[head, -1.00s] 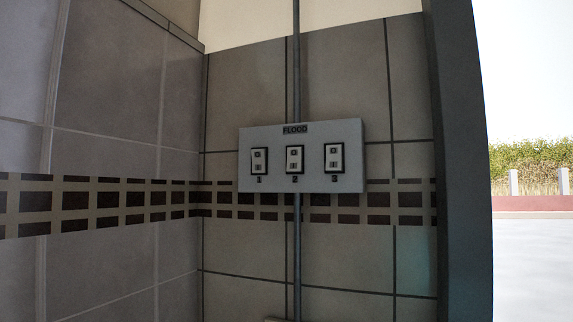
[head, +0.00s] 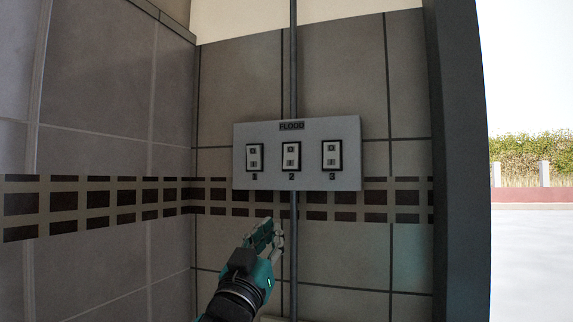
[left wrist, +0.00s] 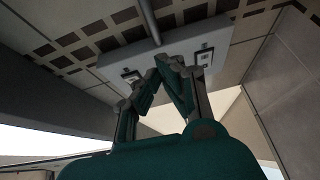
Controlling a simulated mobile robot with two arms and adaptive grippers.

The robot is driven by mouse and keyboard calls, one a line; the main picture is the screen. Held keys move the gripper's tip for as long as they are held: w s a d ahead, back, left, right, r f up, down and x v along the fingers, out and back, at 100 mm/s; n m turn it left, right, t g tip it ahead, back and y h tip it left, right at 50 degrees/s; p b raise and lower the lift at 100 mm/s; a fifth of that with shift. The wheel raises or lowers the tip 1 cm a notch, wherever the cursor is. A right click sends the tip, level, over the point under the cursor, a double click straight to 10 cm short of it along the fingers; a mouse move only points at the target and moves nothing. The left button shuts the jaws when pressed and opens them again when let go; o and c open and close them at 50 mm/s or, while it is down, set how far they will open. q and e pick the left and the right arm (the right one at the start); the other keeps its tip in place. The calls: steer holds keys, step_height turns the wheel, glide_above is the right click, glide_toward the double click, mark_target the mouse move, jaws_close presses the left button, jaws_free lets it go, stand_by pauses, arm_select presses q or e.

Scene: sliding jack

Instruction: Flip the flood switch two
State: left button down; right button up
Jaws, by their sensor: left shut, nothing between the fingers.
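The grey flood switch panel (head: 270,178) hangs on the tiled wall, labelled FLOOD, with three rocker switches. Flood switch two (head: 291,156) is the middle one, above the number 2. Switch one (head: 254,157) is to its left and switch three (head: 331,155) to its right. My teal left gripper (head: 272,228) is shut and empty, just below the panel in the picture and apart from the switches. In the left wrist view the closed fingers (left wrist: 166,64) point at the panel (left wrist: 215,38) and cover its middle, hiding switch two. My right gripper is not in view.
A vertical pipe (head: 294,70) runs above and below the panel. A side wall (head: 95,110) stands on the left. A dark door frame (head: 460,160) stands on the right, with open ground and a hedge (head: 530,158) outside. The wall around the panel is clear.

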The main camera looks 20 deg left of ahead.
arm_select(q)
steer(key=s+r+t, duration=0.1)
steer(key=s+r, duration=0.3)
steer(key=r, duration=0.3)
steer(key=shift+d+t, duration=0.2)
steer(key=shift+t, duration=0.2)
steer(key=shift+r, duration=0.1)
steer(key=p, duration=0.5)
glide_toward(293, 153)
step_height(293, 153, up, 4)
steer(key=w+p, duration=0.1)
steer(key=w, duration=0.2)
steer(key=shift+p, duration=0.4)
steer(key=shift+w+f, duration=0.3)
steer(key=shift+w, duration=0.2)
